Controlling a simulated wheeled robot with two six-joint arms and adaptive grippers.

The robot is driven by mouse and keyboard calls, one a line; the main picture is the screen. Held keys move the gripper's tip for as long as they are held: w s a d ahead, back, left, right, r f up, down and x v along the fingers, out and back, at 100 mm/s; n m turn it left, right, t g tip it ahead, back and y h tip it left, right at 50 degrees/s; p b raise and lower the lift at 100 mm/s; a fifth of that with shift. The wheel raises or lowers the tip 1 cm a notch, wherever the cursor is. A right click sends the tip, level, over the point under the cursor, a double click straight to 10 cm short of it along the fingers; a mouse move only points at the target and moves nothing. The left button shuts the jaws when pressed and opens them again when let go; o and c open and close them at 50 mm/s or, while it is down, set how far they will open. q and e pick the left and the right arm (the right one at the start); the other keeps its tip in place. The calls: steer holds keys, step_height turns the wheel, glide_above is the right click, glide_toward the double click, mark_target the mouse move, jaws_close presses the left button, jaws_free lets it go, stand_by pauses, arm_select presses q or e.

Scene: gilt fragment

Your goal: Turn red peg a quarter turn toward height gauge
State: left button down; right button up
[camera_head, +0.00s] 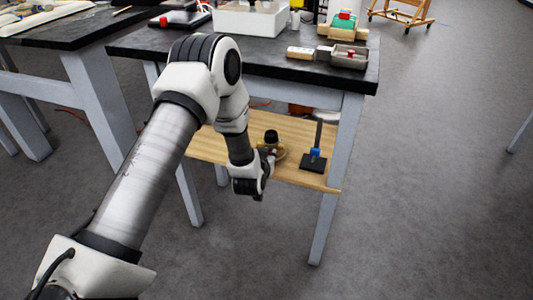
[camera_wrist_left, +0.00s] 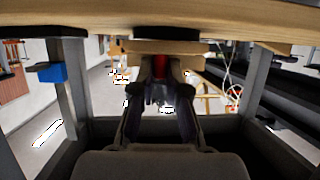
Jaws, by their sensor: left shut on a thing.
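The red peg (camera_wrist_left: 160,66) shows between the fingers of my left gripper (camera_wrist_left: 160,75) in the left wrist view, just under a pale wooden piece. The gripper is shut on the peg. In the head view my left gripper (camera_head: 268,158) reaches in over the lower shelf, and the peg is hidden there. The height gauge (camera_head: 314,160), with a black base, dark post and blue slider, stands upright on the shelf, to the right of the gripper and apart from it. Its blue slider also shows at left in the left wrist view (camera_wrist_left: 52,74). My right gripper is out of view.
The wooden shelf (camera_head: 300,177) lies beneath the dark table top (camera_head: 270,62), with a grey table leg (camera_head: 337,165) right of the gauge. A round tan thing and a black knob (camera_head: 271,136) are close to my gripper. Tools lie on the table top.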

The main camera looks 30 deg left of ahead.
arm_select(q)
steer(key=shift+w+d+r+n+g+y+p, duration=0.1)
steer(key=shift+w+d+n+g+y+p, duration=0.35)
steer(key=shift+n+y, duration=0.45)
steer(key=shift+w+d+n+g+y+p, duration=0.1)
steer(key=shift+d+n+g+y+p, duration=0.15)
steer(key=shift+n+g+y, duration=0.5)
steer(key=shift+w+d+r+n+g+y+p, duration=0.1)
steer(key=shift+w+d+n+g+y+p, duration=0.25)
steer(key=shift+n+y, duration=0.65)
steer(key=shift+w+d+f+n+g+y+p, duration=0.15)
steer(key=shift+w+n+g+y+p, duration=0.1)
steer(key=shift+n+g+y, duration=0.4)
steer(key=shift+w+d+r+n+g+y+p, duration=0.1)
steer(key=shift+w+n+g+y+p, duration=0.1)
steer(key=shift+n+g+y, duration=0.35)
steer(key=shift+w+f+n+g, duration=0.1)
steer(key=shift+n+g, duration=0.25)
steer(key=shift+n, duration=0.1)
steer(key=c, duration=1.2)
jaws_free()
steer(key=v, duration=0.7)
steer(key=shift+d, duration=0.2)
